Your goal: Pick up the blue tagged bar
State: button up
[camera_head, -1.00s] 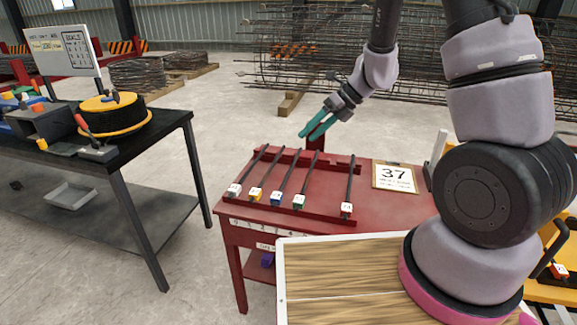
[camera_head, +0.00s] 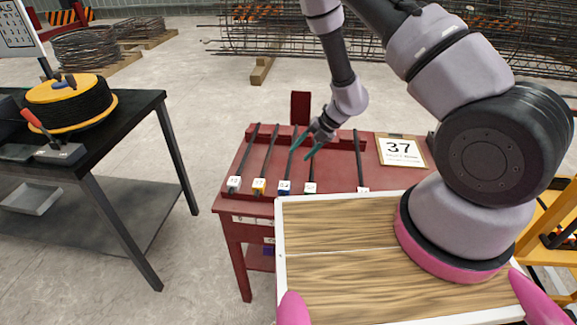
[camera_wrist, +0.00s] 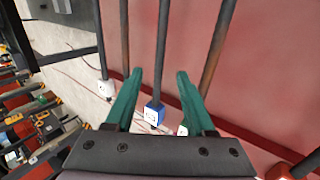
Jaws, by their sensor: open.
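Several dark bars lie side by side on the red rack table (camera_head: 345,180), with tags at their near ends. The blue tagged bar (camera_head: 288,168) is the third from the left in the head view. Its blue tag with a white face (camera_wrist: 154,113) shows in the wrist view between the two fingers, and its shaft (camera_wrist: 162,50) runs up the picture. My gripper (camera_head: 303,149) is open, its teal fingers pointing down near the blue tagged bar's far half. In the wrist view my gripper (camera_wrist: 157,80) has nothing visibly clasped. Whether the fingers touch a bar cannot be told.
A card marked 37 (camera_head: 401,151) lies at the table's right. A dark workbench (camera_head: 135,115) with a cable reel (camera_head: 70,101) stands left, across clear floor.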

aim_at(290, 162)
jog(key=shift+x, duration=2.75)
jog(key=shift+a, duration=0.1)
grip_shut()
jog(key=shift+w+r, duration=0.1)
